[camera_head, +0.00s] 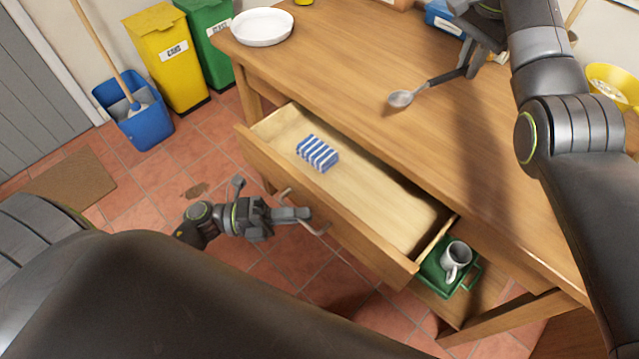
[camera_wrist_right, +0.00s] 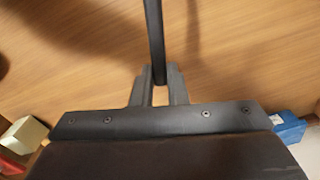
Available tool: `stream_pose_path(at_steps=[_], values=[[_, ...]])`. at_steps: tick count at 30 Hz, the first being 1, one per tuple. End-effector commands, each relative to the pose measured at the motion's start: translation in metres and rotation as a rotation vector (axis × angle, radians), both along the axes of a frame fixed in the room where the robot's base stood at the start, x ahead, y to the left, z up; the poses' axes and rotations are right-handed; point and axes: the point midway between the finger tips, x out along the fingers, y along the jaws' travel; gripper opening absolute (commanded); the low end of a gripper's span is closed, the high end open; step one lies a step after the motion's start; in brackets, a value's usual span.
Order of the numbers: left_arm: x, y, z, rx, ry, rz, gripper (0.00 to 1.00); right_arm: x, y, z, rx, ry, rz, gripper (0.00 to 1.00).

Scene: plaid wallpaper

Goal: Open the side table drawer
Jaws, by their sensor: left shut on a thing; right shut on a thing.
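The wooden side table (camera_head: 350,62) has a drawer (camera_head: 375,205) that stands well open. A blue and white striped packet (camera_head: 318,153) lies inside it. A metal bar handle (camera_head: 318,230) sits on the outside of the drawer front. My left gripper (camera_head: 303,214) is shut on this handle. My right gripper (camera_head: 470,68) is shut on the dark handle of a ladle (camera_head: 401,98) above the tabletop. In the right wrist view, the dark ladle handle (camera_wrist_right: 154,40) runs up from between the fingers (camera_wrist_right: 158,88). The ladle's bowl is outside that view.
A white plate (camera_head: 262,27) stands at the table's far left corner. A white mug (camera_head: 456,258) sits on a green tray (camera_head: 436,272) on the lower shelf, beyond the drawer's right end. Yellow and green bins (camera_head: 170,60) and a blue bucket (camera_head: 145,128) stand at the left.

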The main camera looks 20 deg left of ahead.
Motion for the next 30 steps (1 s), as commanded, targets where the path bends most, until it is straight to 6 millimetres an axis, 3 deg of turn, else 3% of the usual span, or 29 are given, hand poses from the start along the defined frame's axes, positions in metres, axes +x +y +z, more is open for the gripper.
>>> stream_pose_path(at_steps=[6,12,18,29,30], values=[[-0.045,0.017,-0.001,0.003,0.007,-0.001,0.00,0.000,0.000,0.002,0.000,0.000,0.000,0.00],[-0.069,0.025,-0.001,0.003,0.003,0.000,0.00,0.000,0.000,0.003,0.000,0.000,0.000,0.00],[-0.079,0.029,-0.001,0.002,0.001,0.000,0.00,0.000,0.000,0.003,0.000,0.000,0.000,0.00],[-0.080,0.029,-0.001,0.002,0.001,0.000,0.00,0.000,0.000,0.003,0.000,0.000,0.000,0.00],[-0.080,0.029,-0.001,0.002,0.001,0.000,0.10,0.000,0.000,0.003,0.000,0.000,0.000,0.00]])
